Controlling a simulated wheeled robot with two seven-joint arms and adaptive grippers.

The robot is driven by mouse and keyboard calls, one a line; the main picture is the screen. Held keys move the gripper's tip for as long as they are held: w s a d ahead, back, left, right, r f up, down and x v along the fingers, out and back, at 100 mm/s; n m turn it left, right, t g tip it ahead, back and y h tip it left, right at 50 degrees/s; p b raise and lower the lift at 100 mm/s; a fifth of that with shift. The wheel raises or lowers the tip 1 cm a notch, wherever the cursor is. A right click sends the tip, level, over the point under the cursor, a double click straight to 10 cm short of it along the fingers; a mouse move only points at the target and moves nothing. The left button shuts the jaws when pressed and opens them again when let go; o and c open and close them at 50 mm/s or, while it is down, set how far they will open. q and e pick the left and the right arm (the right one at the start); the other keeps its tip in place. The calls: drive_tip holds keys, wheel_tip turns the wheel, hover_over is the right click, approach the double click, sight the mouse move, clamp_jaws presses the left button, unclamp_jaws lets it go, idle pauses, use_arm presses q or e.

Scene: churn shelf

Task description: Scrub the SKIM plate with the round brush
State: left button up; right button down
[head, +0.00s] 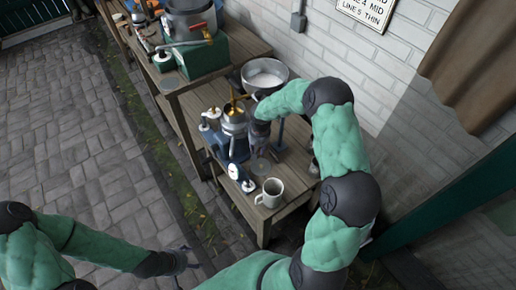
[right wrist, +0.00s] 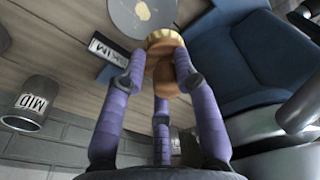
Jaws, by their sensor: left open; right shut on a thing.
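The SKIM plate is a grey disc (right wrist: 160,20) with a pale yellow smear, at the top of the right wrist view. A dark block lettered SKIM (right wrist: 107,48) lies beside it on the wooden shelf. My right gripper (right wrist: 162,72) is shut on the round brush (right wrist: 163,40), which has a wooden body and pale bristles. The brush's bristle end is close to the plate's near edge; I cannot tell whether they touch. In the head view my right arm reaches over the shelf and hides the brush. My left gripper (head: 182,260) is open and empty, low over the paving.
A cup lettered MID (right wrist: 30,105) shows left of my fingers. A blue machine body (right wrist: 235,60) stands close on their right.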

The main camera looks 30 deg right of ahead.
drive_tip(key=shift+r+p, duration=0.95)
drive_tip(key=shift+r, duration=0.55)
